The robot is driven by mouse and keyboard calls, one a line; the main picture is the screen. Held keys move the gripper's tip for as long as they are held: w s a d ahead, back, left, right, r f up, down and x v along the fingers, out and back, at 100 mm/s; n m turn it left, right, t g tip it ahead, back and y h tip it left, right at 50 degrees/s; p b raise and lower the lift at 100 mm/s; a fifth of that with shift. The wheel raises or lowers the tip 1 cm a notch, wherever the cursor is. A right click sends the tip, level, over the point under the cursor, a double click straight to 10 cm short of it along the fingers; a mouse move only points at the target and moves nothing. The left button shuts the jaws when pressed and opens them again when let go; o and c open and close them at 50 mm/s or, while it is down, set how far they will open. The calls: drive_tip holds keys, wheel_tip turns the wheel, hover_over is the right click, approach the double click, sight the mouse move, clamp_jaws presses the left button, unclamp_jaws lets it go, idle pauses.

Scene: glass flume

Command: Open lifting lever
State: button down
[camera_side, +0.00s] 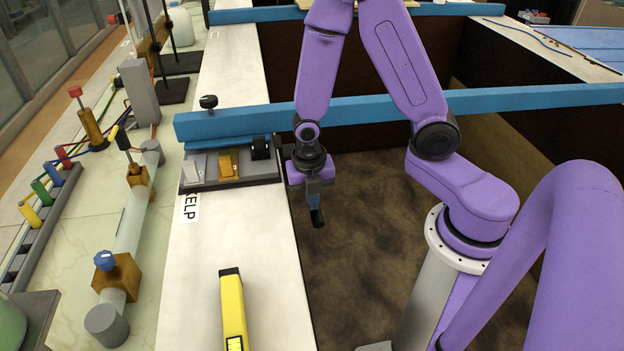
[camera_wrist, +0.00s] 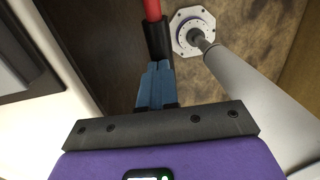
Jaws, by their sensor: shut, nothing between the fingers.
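My gripper (camera_side: 317,218) hangs just right of the pale ledge's edge, over the brown tank floor, pointing down. Its blue fingers (camera_wrist: 156,84) are together, with no gap visible in the wrist view. Beyond them in that view is a red rod (camera_wrist: 152,9) with a black sleeve (camera_wrist: 157,38) in line with the fingertips. I cannot tell whether the sleeve touches the fingers. The side view shows no red rod at my gripper. No part can be surely named as the lifting lever. A black-handled lever (camera_side: 123,138) stands on the pipe, well left of my gripper.
A grey block with brass and black parts (camera_side: 229,166) sits on the ledge beside my gripper. A blue beam (camera_side: 540,98) crosses behind it. The pipe (camera_side: 127,232) carries a blue knob (camera_side: 104,260).

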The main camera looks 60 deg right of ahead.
drive_tip(key=shift+f, duration=1.8)
drive_tip(key=shift+w+d+f, duration=0.1)
drive_tip(key=shift+f, duration=0.8)
drive_tip(key=shift+w+d+f, duration=0.1)
drive_tip(key=shift+f, duration=0.8)
drive_tip(key=shift+r, duration=0.1)
wheel_tip(320, 180, up, 21)
drive_tip(key=m, duration=0.8)
hover_over(312, 217)
drive_tip(key=s+a, duration=0.1)
drive_tip(key=s, duration=0.5)
drive_tip(key=s+r+m+y, duration=0.1)
drive_tip(key=s+r+m, duration=0.1)
drive_tip(key=s+m, duration=0.4)
drive_tip(key=s, duration=0.3)
drive_tip(key=shift+s+d, duration=0.2)
